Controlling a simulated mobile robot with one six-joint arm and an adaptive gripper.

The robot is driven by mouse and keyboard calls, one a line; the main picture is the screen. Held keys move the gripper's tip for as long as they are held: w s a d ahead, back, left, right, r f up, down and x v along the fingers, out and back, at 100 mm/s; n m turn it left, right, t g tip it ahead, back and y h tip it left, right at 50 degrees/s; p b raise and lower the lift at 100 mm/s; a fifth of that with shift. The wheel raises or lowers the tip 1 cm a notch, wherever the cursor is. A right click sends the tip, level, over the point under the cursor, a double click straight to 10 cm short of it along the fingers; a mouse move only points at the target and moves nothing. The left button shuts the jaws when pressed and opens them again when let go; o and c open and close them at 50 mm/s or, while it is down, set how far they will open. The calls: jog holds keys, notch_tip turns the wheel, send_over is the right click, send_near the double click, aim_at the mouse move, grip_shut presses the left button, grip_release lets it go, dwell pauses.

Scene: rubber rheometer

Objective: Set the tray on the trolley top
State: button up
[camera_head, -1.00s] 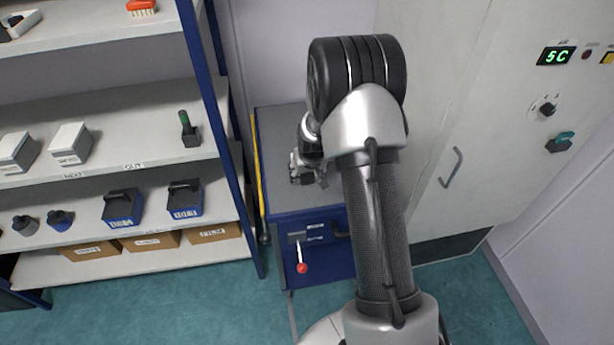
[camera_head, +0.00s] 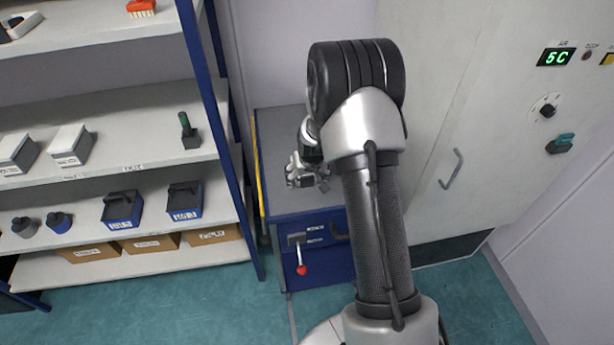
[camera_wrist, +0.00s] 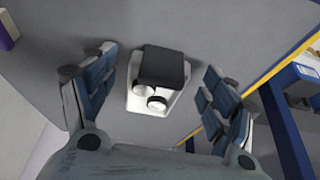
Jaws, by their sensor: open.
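The trolley (camera_head: 278,130) is a blue cabinet with a grey top and a yellow strip along its left edge. In the wrist view, a small white tray (camera_wrist: 136,103) rests on the grey trolley top (camera_wrist: 220,40). It carries a black block (camera_wrist: 163,67) and two round white pieces (camera_wrist: 150,96). My gripper (camera_wrist: 158,98) is open, with one finger on each side of the tray and visible gaps to it. In the head view, my gripper (camera_head: 307,178) is low over the trolley top, and I cannot make out the tray there.
A shelf rack (camera_head: 100,115) with boxes and blue-black blocks stands on the left. A tall grey cabinet (camera_head: 470,100) with a green display stands on the right. A red-knobbed lever (camera_head: 301,269) sticks out of the trolley's front. The trolley top's back left is clear.

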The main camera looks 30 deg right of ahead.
jog(key=s+a+r+p, duration=0.1)
jog(key=s+a+r, duration=0.3)
jog(key=r, duration=0.5)
jog(key=s+a+r+n+p, duration=0.1)
jog(key=s+a+r, duration=0.3)
jog(key=r, duration=0.5)
jog(key=s+a+r+p, duration=0.2)
jog(key=s+r, duration=0.4)
jog(key=r, duration=0.3)
jog(key=s+a+r+n, duration=0.1)
jog(key=s+a+r, duration=0.1)
jog(key=s, duration=0.8)
jog(key=s+a+r+n+y, duration=0.1)
jog(key=s+a+r, duration=0.2)
jog(key=s, duration=0.7)
jog(key=shift+a+r, duration=0.2)
jog(key=shift+a, duration=0.6)
jog(key=shift+c, duration=0.4)
